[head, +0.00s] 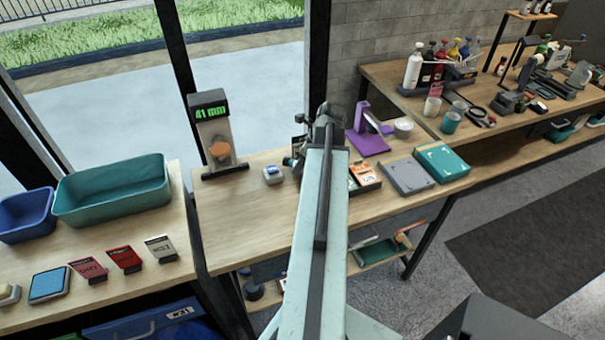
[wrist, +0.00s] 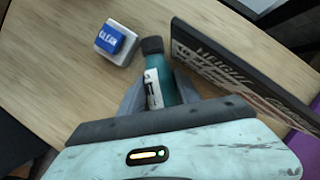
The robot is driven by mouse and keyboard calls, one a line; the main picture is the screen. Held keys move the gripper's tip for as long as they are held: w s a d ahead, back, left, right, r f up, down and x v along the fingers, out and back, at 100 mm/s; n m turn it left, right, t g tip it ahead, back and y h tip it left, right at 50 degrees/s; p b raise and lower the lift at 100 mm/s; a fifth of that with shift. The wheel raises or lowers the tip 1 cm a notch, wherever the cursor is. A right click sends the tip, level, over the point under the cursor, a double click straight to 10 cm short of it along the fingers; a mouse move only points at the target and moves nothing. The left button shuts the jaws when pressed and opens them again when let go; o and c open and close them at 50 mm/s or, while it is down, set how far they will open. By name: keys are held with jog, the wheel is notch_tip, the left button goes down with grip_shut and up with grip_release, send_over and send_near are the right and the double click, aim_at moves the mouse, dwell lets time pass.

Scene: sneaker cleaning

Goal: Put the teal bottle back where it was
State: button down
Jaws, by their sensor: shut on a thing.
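The teal bottle (wrist: 161,80) has a dark cap and a white label. In the wrist view it lies between the two fingers of my gripper (wrist: 158,97), which is shut on it. Wooden table top shows around it; I cannot tell whether the bottle touches the table. In the head view my gripper (head: 298,152) is at the far end of my arm, over the middle table (head: 240,215), and my arm hides most of the bottle.
A white block with a blue "CLEAR" top (wrist: 111,38) is just left of the bottle; it also shows in the head view (head: 272,174). A dark lettered board (wrist: 235,70) stands close on the right. A display stand reading "41 mm" (head: 215,135) is at the back left.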

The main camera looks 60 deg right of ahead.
jog(key=shift+f, duration=0.95)
jog(key=shift+r, duration=0.25)
jog(key=shift+f, duration=0.2)
jog(key=c, duration=1.1)
grip_release()
jog(key=shift+s+r, duration=0.1)
jog(key=shift+r, duration=0.05)
